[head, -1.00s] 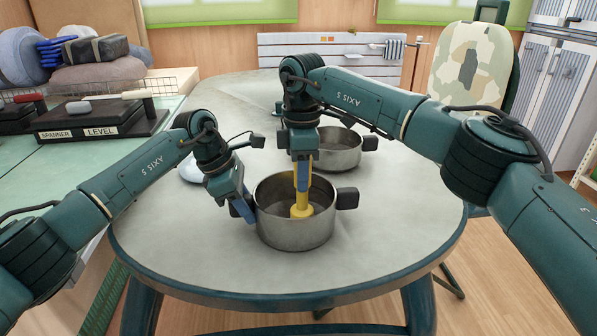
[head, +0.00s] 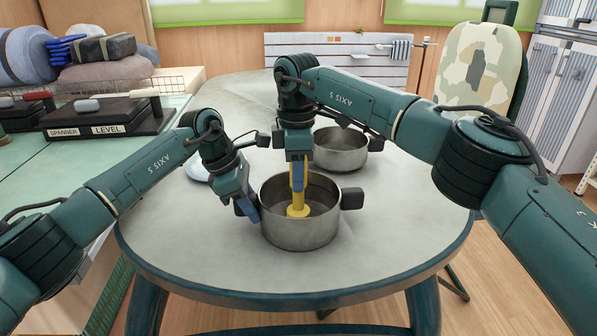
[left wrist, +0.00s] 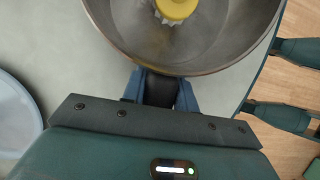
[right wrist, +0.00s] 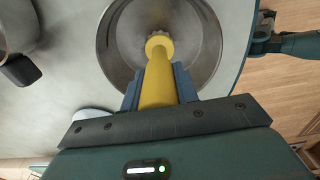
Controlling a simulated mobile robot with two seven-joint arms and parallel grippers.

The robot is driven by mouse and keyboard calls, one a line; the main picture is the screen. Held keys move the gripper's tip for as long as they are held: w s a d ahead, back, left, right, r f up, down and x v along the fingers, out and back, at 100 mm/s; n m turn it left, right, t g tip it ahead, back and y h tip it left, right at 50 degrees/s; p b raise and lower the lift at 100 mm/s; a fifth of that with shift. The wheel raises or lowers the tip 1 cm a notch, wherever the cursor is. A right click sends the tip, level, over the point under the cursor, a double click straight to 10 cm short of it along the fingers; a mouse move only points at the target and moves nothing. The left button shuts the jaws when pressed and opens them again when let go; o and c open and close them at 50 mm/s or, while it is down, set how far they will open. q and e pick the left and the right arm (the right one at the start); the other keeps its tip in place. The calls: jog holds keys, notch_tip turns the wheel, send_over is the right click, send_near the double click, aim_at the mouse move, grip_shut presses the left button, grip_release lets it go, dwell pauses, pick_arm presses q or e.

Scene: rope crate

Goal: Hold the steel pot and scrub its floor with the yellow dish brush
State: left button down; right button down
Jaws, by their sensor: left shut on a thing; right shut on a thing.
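The steel pot (head: 300,233) stands on the table near its front, with dark side handles. My left gripper (head: 252,212) is shut on the pot's left handle; in the left wrist view the handle (left wrist: 161,90) sits between the fingers (left wrist: 160,92). My right gripper (head: 298,183) is above the pot, shut on the yellow dish brush (head: 298,205), which points down into it. In the right wrist view the brush (right wrist: 158,75) is between the fingers (right wrist: 159,88), its head over the pot floor (right wrist: 135,50). Whether the bristles touch the floor is hard to tell.
A second steel pot (head: 340,152) stands behind on the table (head: 380,225). A pale plate (head: 196,172) lies left, partly hidden by my left arm. A side bench with labelled black trays (head: 105,122) is further left. The table's front right is clear.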

jog(key=shift+s+a, duration=0.1)
jog(key=shift+a, duration=0.3)
jog(key=shift+r, duration=0.3)
jog(key=shift+d+r, duration=0.15)
jog(key=shift+r, duration=2.7)
jog(key=shift+d+r, duration=0.15)
jog(key=shift+r, duration=2.7)
jog(key=shift+d+f, duration=0.1)
jog(key=shift+d+f, duration=0.1)
jog(key=shift+d, duration=0.15)
jog(key=shift+s+d+t+y, duration=0.45)
jog(key=shift+s+t+y, duration=0.05)
jog(key=shift+s+t, duration=0.3)
notch_tip(320, 180, down, 10)
jog(key=shift+f, duration=0.25)
jog(key=shift+f, duration=0.45)
